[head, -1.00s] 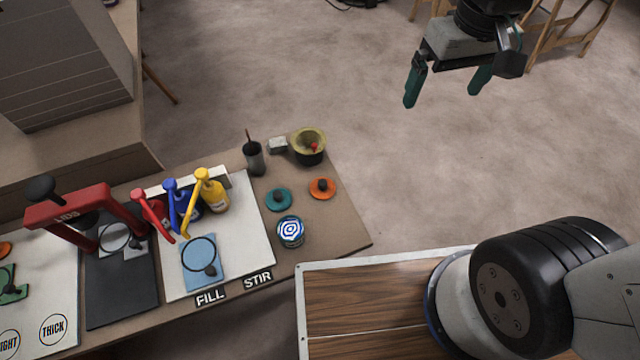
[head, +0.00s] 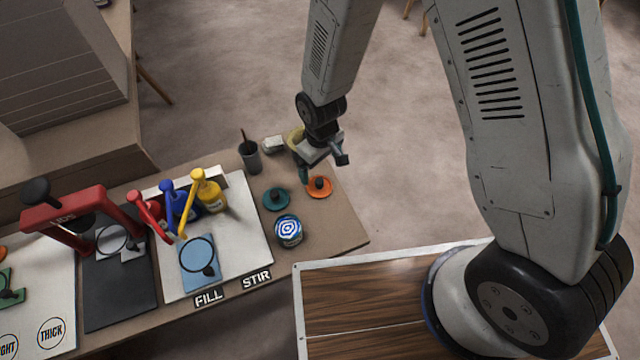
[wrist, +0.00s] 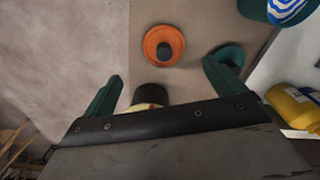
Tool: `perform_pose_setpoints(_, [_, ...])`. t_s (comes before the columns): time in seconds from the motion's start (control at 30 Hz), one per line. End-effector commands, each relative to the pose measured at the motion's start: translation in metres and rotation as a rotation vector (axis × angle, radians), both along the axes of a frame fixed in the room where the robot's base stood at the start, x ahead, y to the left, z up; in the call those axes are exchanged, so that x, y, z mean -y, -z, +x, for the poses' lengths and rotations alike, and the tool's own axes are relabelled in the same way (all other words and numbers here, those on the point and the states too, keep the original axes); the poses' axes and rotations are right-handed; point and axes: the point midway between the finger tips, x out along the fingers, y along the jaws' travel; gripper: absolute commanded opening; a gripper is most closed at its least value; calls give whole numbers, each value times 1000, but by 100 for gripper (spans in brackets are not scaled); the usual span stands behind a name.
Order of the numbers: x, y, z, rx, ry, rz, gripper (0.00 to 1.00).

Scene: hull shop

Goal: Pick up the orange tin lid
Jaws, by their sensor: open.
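The orange tin lid (head: 319,187) is a round disc with a dark knob, lying on the brown bench near its right end. In the wrist view the orange lid (wrist: 164,46) lies ahead of my fingertips, between their lines and apart from them. My gripper (head: 322,172) is above the bench close to the lid, and its green fingers (wrist: 170,80) are open and empty. A teal lid (head: 276,199) with a dark knob lies to the left of the orange one. In the wrist view the right finger overlaps the teal lid.
A tin with a blue and white ringed top (head: 288,231) stands in front of the lids. A dark cup (head: 249,157) and yellow, blue and red bottles stand left. The bench's right corner is clear.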

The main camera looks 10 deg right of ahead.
Motion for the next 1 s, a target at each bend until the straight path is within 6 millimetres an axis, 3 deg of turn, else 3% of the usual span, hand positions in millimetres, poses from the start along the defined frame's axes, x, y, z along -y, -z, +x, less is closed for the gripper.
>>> perform_pose_setpoints(0.53, [-4, 68, -6, -2, -2, -2, 95])
perform_pose_setpoints(0.87, [-4, 77, -6, -1, -2, -1, 95])
perform_pose_setpoints(0.9, [-4, 77, -6, -1, -2, -1, 92])
perform_pose_setpoints(1.0, [-4, 77, -6, -1, -2, -1, 64])
